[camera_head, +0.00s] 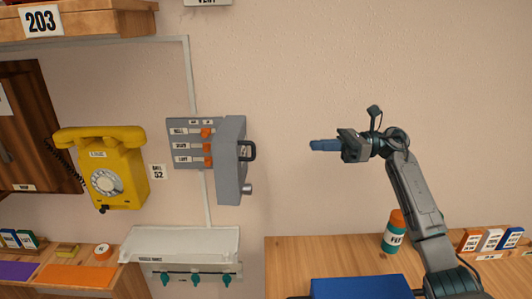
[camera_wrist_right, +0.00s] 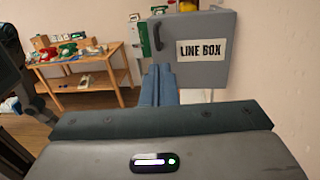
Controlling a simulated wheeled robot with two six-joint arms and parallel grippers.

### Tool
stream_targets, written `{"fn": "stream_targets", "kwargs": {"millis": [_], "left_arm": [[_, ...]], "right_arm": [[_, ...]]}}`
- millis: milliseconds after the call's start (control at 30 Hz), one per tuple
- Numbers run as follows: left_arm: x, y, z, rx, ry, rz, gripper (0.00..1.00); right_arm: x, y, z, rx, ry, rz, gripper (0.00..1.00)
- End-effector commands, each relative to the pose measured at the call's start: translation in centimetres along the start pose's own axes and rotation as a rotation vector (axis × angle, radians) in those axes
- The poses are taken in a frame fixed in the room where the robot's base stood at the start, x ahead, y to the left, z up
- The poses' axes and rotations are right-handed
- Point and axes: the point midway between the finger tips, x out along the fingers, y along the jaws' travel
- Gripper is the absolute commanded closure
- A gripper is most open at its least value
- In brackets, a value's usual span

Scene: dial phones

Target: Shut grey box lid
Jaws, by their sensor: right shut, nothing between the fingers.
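The grey box (camera_head: 182,128) is mounted on the wall left of centre, with several orange-handled switches and labels showing. Its grey lid (camera_head: 230,165) stands open, swung out from the wall at the box's right side, with a dark handle (camera_head: 251,150). In the right wrist view the lid's outer face (camera_wrist_right: 222,68) carries a "LINE BOX" label, and the handle (camera_wrist_right: 157,36) is near its left edge. My right gripper (camera_head: 313,145) is shut and empty, to the right of the lid and apart from it; its blue fingers (camera_wrist_right: 158,85) point toward the lid. My left gripper is out of view.
A yellow dial phone (camera_head: 125,175) hangs left of the box. Below the box is a white tray (camera_head: 150,248) with teal hooks. A wooden counter (camera_head: 300,260) at lower right holds an orange-capped bottle (camera_head: 394,235) and a blue item (camera_head: 360,287). Wall between lid and gripper is clear.

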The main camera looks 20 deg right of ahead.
Motion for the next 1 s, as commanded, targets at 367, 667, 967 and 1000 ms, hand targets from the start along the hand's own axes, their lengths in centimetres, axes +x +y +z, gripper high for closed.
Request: {"fn": "stream_targets", "kwargs": {"millis": [367, 667, 967, 1000], "left_arm": [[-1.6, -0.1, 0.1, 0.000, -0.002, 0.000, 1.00], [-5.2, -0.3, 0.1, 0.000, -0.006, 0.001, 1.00], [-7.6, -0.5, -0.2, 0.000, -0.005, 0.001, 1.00], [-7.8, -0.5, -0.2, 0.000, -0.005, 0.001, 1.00]], "right_arm": [[2.0, 0.3, 0.1, -0.033, 0.062, 0.033, 1.00], [8.5, 0.5, -0.1, -0.030, 0.059, 0.033, 1.00], [12.4, 0.6, -0.7, -0.031, 0.061, 0.031, 1.00], [12.7, 0.6, -0.8, -0.030, 0.061, 0.031, 1.00]]}}
